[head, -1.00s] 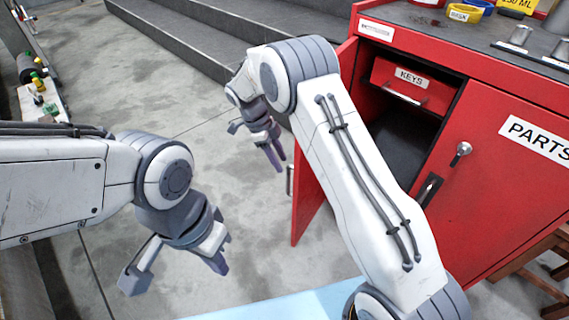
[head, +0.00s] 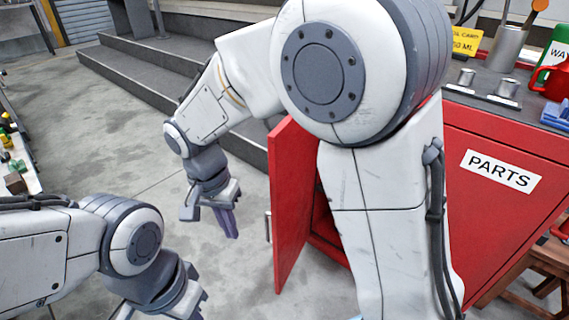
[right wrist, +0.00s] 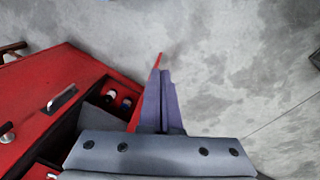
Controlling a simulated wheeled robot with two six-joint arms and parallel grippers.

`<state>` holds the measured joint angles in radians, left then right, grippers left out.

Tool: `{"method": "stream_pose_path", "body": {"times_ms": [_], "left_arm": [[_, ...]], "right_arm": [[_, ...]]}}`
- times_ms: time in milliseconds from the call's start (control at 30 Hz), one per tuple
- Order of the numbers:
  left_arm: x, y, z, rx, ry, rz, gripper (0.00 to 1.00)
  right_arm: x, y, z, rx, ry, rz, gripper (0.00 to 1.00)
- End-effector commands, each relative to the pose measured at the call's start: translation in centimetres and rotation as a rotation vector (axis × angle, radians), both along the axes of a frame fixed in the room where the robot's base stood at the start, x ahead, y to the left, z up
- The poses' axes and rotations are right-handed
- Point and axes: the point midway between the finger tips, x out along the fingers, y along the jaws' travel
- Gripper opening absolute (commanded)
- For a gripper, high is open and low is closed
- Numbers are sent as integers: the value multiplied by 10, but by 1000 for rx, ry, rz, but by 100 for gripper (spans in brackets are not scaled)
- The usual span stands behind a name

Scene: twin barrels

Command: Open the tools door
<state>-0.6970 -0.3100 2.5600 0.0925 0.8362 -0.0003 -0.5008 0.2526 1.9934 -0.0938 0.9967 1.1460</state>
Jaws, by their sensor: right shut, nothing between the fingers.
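The red door (head: 288,205) at the left of the red cabinet stands swung open in the head view, its outer face and handle (head: 268,226) toward the left. No tools label is visible on it. My right gripper (head: 232,222) is shut and empty, just left of the door handle; I cannot tell whether it touches the door. In the right wrist view its fingers (right wrist: 163,105) are together, overlapping the door's thin red edge (right wrist: 157,64). My left gripper (head: 198,308) is at the bottom left, partly cut off, away from the door. My right arm hides much of the opening.
The PARTS door (head: 503,200) is closed at the right. The cabinet top (head: 485,85) carries cans and a red jug (head: 553,82). Grey steps (head: 150,75) lie behind. Open concrete floor (head: 120,150) lies left of the door. Small bottles (right wrist: 118,100) show inside the cabinet.

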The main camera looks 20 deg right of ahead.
Motion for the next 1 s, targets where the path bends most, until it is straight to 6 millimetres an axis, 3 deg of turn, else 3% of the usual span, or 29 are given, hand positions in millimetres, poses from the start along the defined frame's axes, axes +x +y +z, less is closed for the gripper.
{"method": "stream_pose_path", "body": {"times_ms": [33,200,367,500,767,1000], "left_arm": [[0,0,2,0,0,0,0],[0,0,7,0,0,0,0],[0,0,16,0,0,0,0],[0,0,37,0,0,0,0],[0,0,78,0,0,0,0],[0,0,129,0,0,0,0]], "right_arm": [[-19,2,9,26,3,116,0],[-66,3,23,95,9,439,0],[-100,-2,33,149,0,653,0],[-121,-11,51,204,-27,716,0],[-98,-31,83,258,-67,295,0],[-47,-70,123,288,-95,-418,0]]}}
